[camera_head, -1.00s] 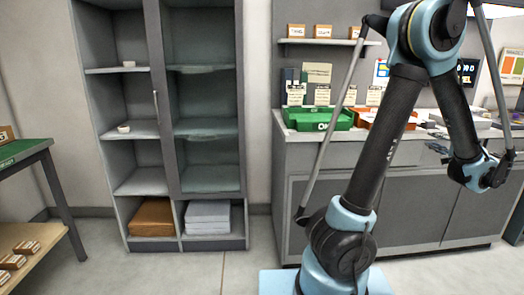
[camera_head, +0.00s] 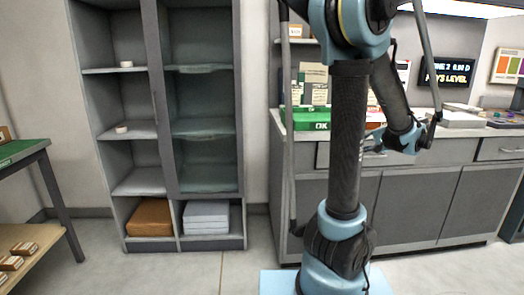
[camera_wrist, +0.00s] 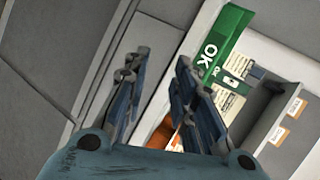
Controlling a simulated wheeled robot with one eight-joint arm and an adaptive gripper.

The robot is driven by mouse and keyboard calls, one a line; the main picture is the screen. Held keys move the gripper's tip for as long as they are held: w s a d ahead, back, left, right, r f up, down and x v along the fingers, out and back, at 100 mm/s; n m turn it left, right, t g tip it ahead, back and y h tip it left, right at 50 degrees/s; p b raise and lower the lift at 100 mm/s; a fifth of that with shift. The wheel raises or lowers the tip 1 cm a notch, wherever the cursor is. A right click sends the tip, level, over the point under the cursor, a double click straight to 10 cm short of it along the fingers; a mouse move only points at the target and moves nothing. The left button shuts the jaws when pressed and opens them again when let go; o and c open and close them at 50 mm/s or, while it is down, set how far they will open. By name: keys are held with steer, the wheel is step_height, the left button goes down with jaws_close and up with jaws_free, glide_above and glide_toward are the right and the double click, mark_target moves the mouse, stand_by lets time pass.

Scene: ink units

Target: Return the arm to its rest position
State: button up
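My arm (camera_head: 347,140) stands upright in the right half of the head view, its upper part folded over and its forearm hanging down to the right. My gripper (camera_wrist: 157,80) shows in the wrist view with its two dark blue-grey fingers spread apart and nothing between them. In the head view it is small and partly hidden near the counter's front edge. The green tray marked OK (camera_wrist: 222,45) lies beyond the fingers in the wrist view, apart from them.
A grey counter (camera_head: 420,205) runs behind my arm, with the green tray (camera_head: 312,119) on it. A tall grey cabinet (camera_head: 140,180) with shelves stands left of centre. A green-topped table (camera_head: 20,150) is at the far left. The floor between is clear.

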steer(key=s+a+f+n+g+h, duration=0.1)
steer(key=s+a+f+n+g, duration=0.25)
steer(key=s+a, duration=0.4)
steer(key=s+a+f+n+g, duration=0.2)
steer(key=s+a+f+g, duration=0.15)
steer(key=a, duration=0.75)
steer(key=s+a+f+n+g+h, duration=0.1)
steer(key=s+f+n+h, duration=0.1)
steer(key=s, duration=0.5)
steer(key=s+f+n+h, duration=0.2)
steer(key=s+f+n, duration=0.2)
steer(key=s+f, duration=0.2)
steer(key=shift+s+a+g+h, duration=0.4)
steer(key=shift+s, duration=0.25)
